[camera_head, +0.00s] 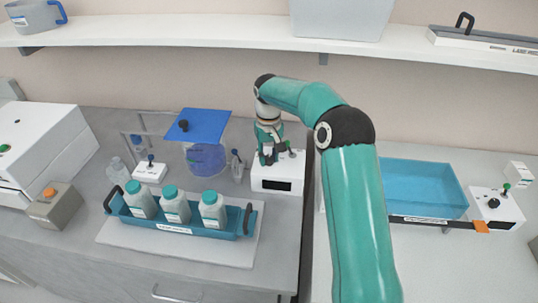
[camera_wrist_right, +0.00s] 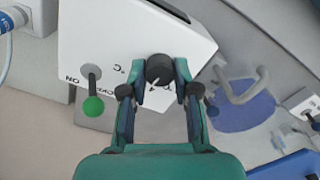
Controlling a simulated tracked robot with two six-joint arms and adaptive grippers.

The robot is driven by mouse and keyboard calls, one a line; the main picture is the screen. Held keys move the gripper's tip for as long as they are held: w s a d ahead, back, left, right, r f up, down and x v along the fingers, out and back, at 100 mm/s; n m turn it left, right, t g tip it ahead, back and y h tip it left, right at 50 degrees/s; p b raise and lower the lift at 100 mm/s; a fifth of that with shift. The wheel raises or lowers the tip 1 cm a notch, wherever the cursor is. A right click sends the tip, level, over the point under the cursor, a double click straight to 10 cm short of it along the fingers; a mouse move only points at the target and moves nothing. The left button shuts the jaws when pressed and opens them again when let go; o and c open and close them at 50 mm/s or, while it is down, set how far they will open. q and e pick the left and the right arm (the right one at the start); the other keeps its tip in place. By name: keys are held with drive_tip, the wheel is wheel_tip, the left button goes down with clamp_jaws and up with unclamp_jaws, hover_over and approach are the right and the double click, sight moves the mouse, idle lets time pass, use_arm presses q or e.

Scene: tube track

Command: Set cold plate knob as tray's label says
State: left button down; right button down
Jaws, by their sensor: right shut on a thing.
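The cold plate (camera_head: 283,184) is a white box with a dark display, on the left counter near its right end. Its black knob (camera_wrist_right: 159,69) sits between the fingers of my right gripper (camera_wrist_right: 158,82) in the right wrist view, and the gripper is shut on it. A white pointer mark shows on the knob, but I cannot read its setting. In the head view my right gripper (camera_head: 268,158) comes down onto the cold plate and hides the knob. The blue tray (camera_head: 232,222) holds three white bottles with teal caps. Its front label (camera_head: 174,229) is too small to read.
A green-tipped switch (camera_wrist_right: 93,106) marked ON stands beside the knob. A blue round vessel (camera_head: 207,160) and a small clear bottle (camera_head: 236,166) stand left of the cold plate. A light-blue basin (camera_head: 420,187) is on the right counter. A shelf (camera_head: 190,31) runs above.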

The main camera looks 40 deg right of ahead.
sight(269, 157)
drive_tip(key=m, duration=0.3)
drive_tip(key=shift+w+r+m, duration=0.1)
drive_tip(key=shift+m, duration=2)
drive_tip(key=c, duration=0.9)
unclamp_jaws()
drive_tip(key=shift+o, duration=0.2)
wheel_tip(269, 157, up, 12)
